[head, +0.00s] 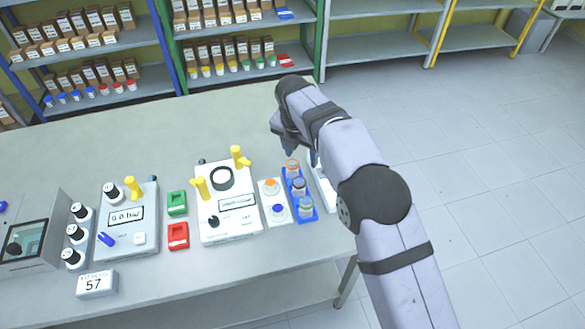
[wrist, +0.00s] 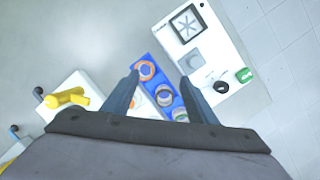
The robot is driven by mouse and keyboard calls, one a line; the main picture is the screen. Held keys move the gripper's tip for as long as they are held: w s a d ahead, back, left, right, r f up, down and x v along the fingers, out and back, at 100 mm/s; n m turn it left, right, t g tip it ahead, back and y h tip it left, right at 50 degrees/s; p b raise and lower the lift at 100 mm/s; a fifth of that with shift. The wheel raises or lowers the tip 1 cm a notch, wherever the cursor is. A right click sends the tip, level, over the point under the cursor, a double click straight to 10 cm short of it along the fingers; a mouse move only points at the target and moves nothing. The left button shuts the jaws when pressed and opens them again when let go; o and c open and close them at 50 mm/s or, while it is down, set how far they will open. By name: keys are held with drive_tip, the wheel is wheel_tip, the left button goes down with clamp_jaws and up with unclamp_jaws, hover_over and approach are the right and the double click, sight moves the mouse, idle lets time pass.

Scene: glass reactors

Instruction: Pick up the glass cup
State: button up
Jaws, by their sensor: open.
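Several small glass cups stand upright in a narrow blue rack (head: 310,217). The far cup (head: 292,168) has an orange rim, the middle cup (head: 299,187) looks grey-blue, and the near cup (head: 306,207) has a bluish-green rim. My gripper (wrist: 160,80) is open and empty, above the rack. In the head view my gripper (head: 301,153) is partly hidden by my arm.
A white holder (head: 265,222) with orange and blue tops is left of the rack. A white device (wrist: 215,60) with a dark square panel is right of it. A white unit (head: 229,219) with yellow valves stands further left. The table behind the rack is clear.

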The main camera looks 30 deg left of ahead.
sight(292, 165)
drive_tip(key=shift+w+a+f+n+p, duration=0.1)
drive_tip(key=shift+a+f+n+p, duration=0.4)
drive_tip(key=shift+f, duration=0.75)
drive_tip(key=shift+w+a+f+n+p, duration=0.2)
drive_tip(key=shift+a+f+p, duration=0.45)
drive_tip(key=shift+f, duration=0.55)
drive_tip(key=shift+w+a+f+n+p, duration=0.1)
drive_tip(key=shift+a+f+n+p, duration=0.45)
drive_tip(key=shift+f, duration=0.7)
drive_tip(key=shift+d, duration=0.1)
drive_tip(key=shift+c, duration=0.6)
drive_tip(key=c, duration=1)
